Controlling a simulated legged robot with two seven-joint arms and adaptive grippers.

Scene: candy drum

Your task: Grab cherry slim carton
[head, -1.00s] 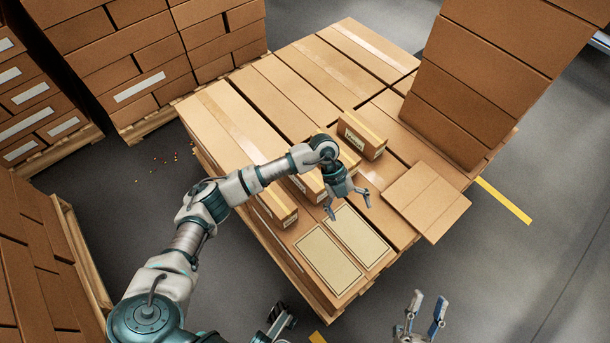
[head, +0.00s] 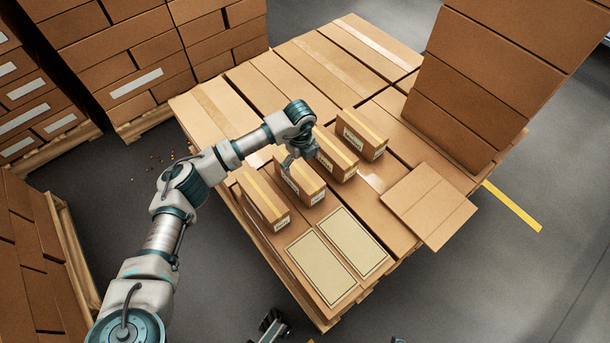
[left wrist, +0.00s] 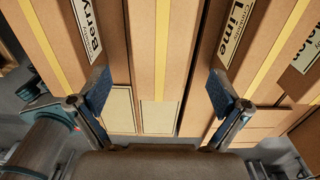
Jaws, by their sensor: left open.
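Several slim cartons with yellow tape stand in a row on the pallet load: a front-left carton (head: 264,203), a second carton (head: 308,184), a third (head: 337,158) and a far one (head: 362,136). No cherry label is legible. My left gripper (head: 290,163) is open above the second carton. In the left wrist view its fingers (left wrist: 158,92) are spread to either side of a middle carton (left wrist: 150,45), not closed on it. That view shows a "Berry" label (left wrist: 88,28) on the left and a "Lime" label (left wrist: 234,30) on the right.
Two pale outlined rectangles (head: 320,268) (head: 352,242) lie bare at the load's near edge. A flat box (head: 428,205) juts out at the right edge, below a tall box stack (head: 490,85). Other stacks stand left and behind. Small candies (head: 165,158) lie on the floor.

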